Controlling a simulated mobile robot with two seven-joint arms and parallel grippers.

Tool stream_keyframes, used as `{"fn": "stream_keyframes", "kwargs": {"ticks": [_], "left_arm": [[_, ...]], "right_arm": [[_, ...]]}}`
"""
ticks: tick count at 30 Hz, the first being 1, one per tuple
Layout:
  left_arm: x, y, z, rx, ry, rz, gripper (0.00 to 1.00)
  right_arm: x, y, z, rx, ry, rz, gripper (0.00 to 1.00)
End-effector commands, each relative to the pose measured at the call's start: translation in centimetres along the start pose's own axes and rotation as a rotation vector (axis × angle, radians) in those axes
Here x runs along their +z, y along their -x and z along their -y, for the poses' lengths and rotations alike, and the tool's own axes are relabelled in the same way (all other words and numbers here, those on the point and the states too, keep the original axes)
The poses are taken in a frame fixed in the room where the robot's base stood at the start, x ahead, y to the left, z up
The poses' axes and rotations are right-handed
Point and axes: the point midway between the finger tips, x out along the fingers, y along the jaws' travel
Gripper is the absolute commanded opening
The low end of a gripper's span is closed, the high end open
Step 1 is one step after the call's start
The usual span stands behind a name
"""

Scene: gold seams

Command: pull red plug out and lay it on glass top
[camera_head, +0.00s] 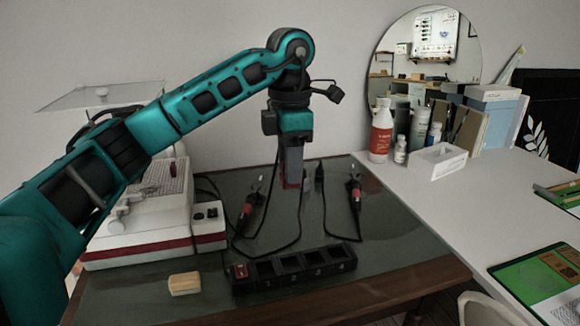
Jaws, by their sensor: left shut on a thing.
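My left gripper (291,180) is shut over the dark table, above and behind the power strip. A small patch of red shows at its fingertips, which looks like the red plug (287,185); the fingers hide most of it. A black cable hangs below the fingertips. The black power strip (333,251) lies near the table's front edge, with a red switch at its left end and several sockets that look empty. The dark glass top (385,240) lies under the strip and the cables. My right gripper is not in view.
Two red-and-black corded tools (249,208) (355,192) stand behind the strip, with cables looping across the glass. A white machine (155,215) stands left. A tan block (184,283) lies in front. Bottles (382,130) and a white box (437,162) stand on the white table at right.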

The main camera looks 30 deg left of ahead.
Motion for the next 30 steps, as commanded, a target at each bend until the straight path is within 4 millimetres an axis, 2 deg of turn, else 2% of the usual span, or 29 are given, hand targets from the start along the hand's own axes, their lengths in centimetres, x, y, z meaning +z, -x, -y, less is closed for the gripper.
{"fn": "stream_keyframes", "kwargs": {"ticks": [19, 30], "left_arm": [[0.0, 3.5, 0.0, 0.000, 0.000, 0.000, 0.00], [0.0, 3.6, 0.0, 0.000, 0.000, 0.000, 0.00]], "right_arm": [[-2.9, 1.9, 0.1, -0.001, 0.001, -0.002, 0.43], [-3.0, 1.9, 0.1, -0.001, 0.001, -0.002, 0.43]]}}
